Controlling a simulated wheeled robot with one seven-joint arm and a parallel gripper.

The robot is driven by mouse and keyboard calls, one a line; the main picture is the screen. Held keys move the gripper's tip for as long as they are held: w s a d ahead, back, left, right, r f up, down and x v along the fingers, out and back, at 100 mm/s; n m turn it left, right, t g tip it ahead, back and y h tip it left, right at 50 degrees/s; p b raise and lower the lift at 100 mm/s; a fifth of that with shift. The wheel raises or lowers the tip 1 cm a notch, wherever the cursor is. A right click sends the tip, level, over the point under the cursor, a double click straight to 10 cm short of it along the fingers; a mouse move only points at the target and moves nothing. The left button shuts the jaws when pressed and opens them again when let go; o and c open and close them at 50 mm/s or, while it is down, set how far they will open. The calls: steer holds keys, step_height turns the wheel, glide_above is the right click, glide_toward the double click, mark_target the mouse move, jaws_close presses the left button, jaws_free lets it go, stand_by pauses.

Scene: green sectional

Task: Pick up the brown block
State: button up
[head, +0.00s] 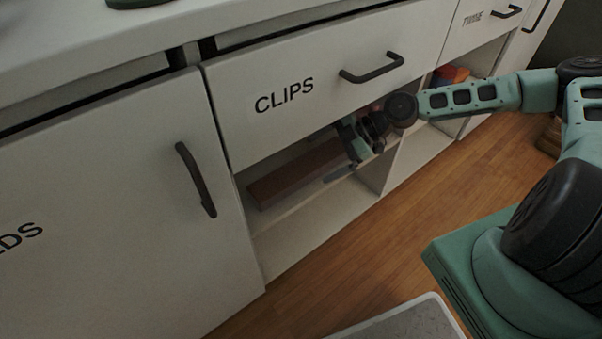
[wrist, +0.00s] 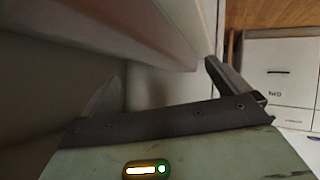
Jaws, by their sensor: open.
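The brown block (head: 292,176) is long and lies in the open shelf bay under the drawer marked CLIPS. Its right end is hidden behind my gripper in the head view. My gripper (head: 342,156) reaches into the bay at the block's right end, with its fingers spread. In the wrist view my gripper (wrist: 160,72) shows two dark fingers apart. A long pale brownish surface runs overhead there; I cannot tell if it is the block or part of the cabinet. Contact with the block cannot be made out.
The CLIPS drawer (head: 315,92), with a dark handle, is just above my gripper. A shelf divider (head: 395,160) stands to its right. Beyond it, red and blue items (head: 450,75) sit in another bay. Wooden floor (head: 370,255) is open in front.

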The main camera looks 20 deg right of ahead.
mark_target(309, 164)
steer(key=b+x, duration=0.2)
steer(key=x, duration=0.3)
steer(key=shift+w+a+f, duration=0.15)
steer(key=shift+w+f, duration=0.05)
steer(key=shift+f, duration=0.15)
steer(key=c, duration=1)
